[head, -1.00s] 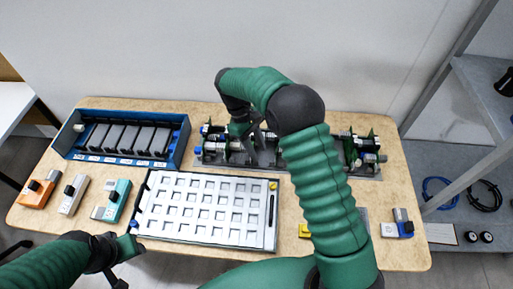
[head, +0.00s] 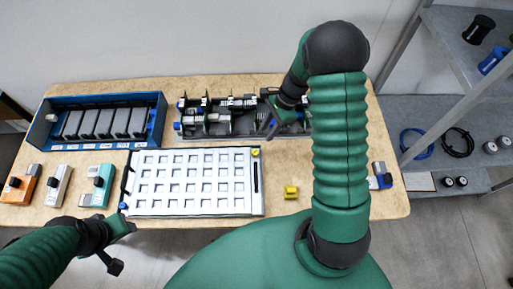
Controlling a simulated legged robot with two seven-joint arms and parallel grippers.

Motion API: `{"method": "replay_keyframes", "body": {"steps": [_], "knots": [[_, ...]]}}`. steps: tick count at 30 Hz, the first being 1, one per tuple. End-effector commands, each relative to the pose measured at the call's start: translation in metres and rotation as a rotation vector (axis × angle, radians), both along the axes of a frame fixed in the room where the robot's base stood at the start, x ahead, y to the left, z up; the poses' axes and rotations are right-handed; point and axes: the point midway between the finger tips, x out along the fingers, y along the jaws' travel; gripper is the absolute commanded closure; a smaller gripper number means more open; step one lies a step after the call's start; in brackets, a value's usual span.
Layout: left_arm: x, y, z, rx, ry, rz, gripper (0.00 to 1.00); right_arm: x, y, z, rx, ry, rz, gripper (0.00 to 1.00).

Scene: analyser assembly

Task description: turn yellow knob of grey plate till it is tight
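The grey plate (head: 194,211) with a grid of pale square recesses lies flat at the middle of the table. A small yellow knob (head: 255,152) sits at its far right corner. I cannot tell how tight it is. My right gripper (head: 271,124) is beyond the plate and right of the knob, over the back assembly, clear of the knob. Its dark fingers look apart, with nothing seen between them. My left gripper (head: 126,247) is off the table's front edge, near the plate's front left corner. Its fingers are spread and empty.
A rail assembly (head: 196,138) with green boards stands at the back. A blue box (head: 159,119) of dark modules is at back left. Orange (head: 22,187), grey (head: 57,188) and teal (head: 98,190) blocks lie at left.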

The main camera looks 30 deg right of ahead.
Motion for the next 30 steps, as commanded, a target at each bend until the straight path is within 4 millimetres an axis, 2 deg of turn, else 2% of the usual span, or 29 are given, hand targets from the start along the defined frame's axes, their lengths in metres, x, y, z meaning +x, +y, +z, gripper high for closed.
{"method": "replay_keyframes", "body": {"steps": [6,12,18,25,30], "knots": [[0.0,0.0,0.002,0.0,0.0,0.0,0.55,0.001,0.021,-0.054,0.005,0.003,0.004,0.68],[0.0,0.0,0.004,0.0,0.0,0.0,0.55,0.004,0.037,-0.094,0.003,0.002,0.004,0.68],[0.0,0.0,0.004,0.0,0.0,0.0,0.55,0.006,0.043,-0.109,0.002,0.0,0.005,0.68],[0.0,0.0,0.004,0.0,0.0,0.0,0.55,0.006,0.044,-0.109,0.001,-0.002,0.006,0.69],[0.0,0.0,0.004,0.0,0.0,0.0,0.55,0.006,0.043,-0.109,0.002,-0.002,0.006,0.91]]}}
